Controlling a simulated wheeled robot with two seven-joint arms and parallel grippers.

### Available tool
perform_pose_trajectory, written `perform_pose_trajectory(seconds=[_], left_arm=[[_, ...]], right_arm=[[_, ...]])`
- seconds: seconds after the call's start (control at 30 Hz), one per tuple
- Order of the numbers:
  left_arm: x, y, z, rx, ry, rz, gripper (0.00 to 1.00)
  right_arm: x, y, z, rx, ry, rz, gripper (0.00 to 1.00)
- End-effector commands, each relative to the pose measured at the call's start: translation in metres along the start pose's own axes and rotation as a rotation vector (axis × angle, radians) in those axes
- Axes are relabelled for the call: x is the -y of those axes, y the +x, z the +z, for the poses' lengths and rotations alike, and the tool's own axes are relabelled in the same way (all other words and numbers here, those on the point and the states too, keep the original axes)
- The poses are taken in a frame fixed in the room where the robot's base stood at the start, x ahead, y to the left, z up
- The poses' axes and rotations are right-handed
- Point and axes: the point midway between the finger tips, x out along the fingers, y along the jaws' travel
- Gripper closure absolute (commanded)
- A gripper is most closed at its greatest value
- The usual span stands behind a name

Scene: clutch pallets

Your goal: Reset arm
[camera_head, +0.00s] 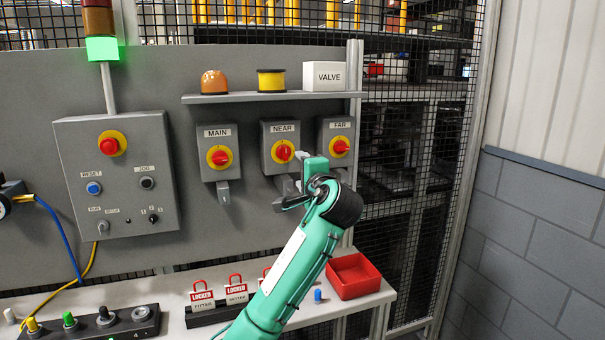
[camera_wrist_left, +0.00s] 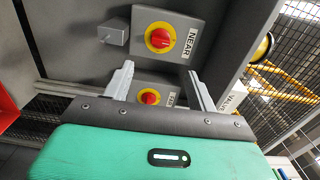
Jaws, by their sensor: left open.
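My left arm (camera_head: 300,255) is teal and reaches up from the bottom of the head view. Its left gripper (camera_head: 294,181) is at the panel, just below and between the NEAR switch (camera_head: 283,151) and the FAR switch (camera_head: 339,146). In the left wrist view the two grey fingers (camera_wrist_left: 162,80) are apart with nothing held between them. The NEAR switch (camera_wrist_left: 159,39) shows beyond them, and the FAR switch's red knob (camera_wrist_left: 149,97) shows between them, partly hidden by the gripper body. I cannot tell whether a finger touches the panel. My right gripper is not in view.
The MAIN switch (camera_head: 220,156) is left of NEAR. A shelf (camera_head: 240,98) above holds an orange dome, a yellow cylinder and a VALVE box (camera_head: 324,76). Below, the bench carries red LOCKED padlocks (camera_head: 203,297) and a red tray (camera_head: 345,284). Mesh fencing (camera_head: 455,160) stands at right.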

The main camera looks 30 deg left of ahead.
Motion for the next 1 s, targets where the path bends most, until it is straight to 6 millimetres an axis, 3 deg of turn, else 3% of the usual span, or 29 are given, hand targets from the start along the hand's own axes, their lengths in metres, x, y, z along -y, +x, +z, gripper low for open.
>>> perform_pose_trajectory(seconds=[0.3, 0.43, 0.57, 0.67, 0.8, 1.0], left_arm=[[-0.001, 0.0, 0.0, -0.001, 0.0, 0.001, 0.42], [-0.022, -0.004, -0.002, -0.02, -0.011, 0.031, 0.42], [-0.077, -0.016, -0.003, -0.067, -0.043, 0.117, 0.42], [-0.13, -0.032, 0.0, -0.106, -0.084, 0.211, 0.42], [-0.201, -0.06, 0.01, -0.147, -0.145, 0.351, 0.42], [-0.291, -0.111, 0.036, -0.169, -0.237, 0.558, 0.42]], right_arm=[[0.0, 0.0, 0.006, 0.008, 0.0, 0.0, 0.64], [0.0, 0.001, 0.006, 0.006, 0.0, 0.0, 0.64], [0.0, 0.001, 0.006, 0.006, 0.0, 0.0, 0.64], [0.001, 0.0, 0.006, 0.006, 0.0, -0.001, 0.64], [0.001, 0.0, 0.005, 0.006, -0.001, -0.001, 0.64], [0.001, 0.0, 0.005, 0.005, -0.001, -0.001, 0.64]])
